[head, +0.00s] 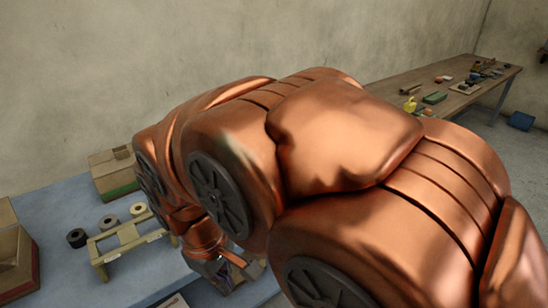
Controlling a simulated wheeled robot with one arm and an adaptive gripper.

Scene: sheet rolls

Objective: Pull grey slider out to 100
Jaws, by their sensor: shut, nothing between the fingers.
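My copper-coloured arm fills the middle and right of the head view. My gripper (228,276) is small and partly hidden at the bottom, below the arm, low over the front part of the blue-grey table (62,212). It is shut with nothing held. I cannot make out a grey slider or any scale with a 100 mark; the arm and the gripper cover part of the table there.
A beige wooden stand (122,240) is left of the gripper. A black roll (76,238), a grey roll (108,222) and a cream roll (138,209) are by it. Cardboard boxes stand behind (112,180) and at far left (12,265). A wooden bench (385,88) stands far right.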

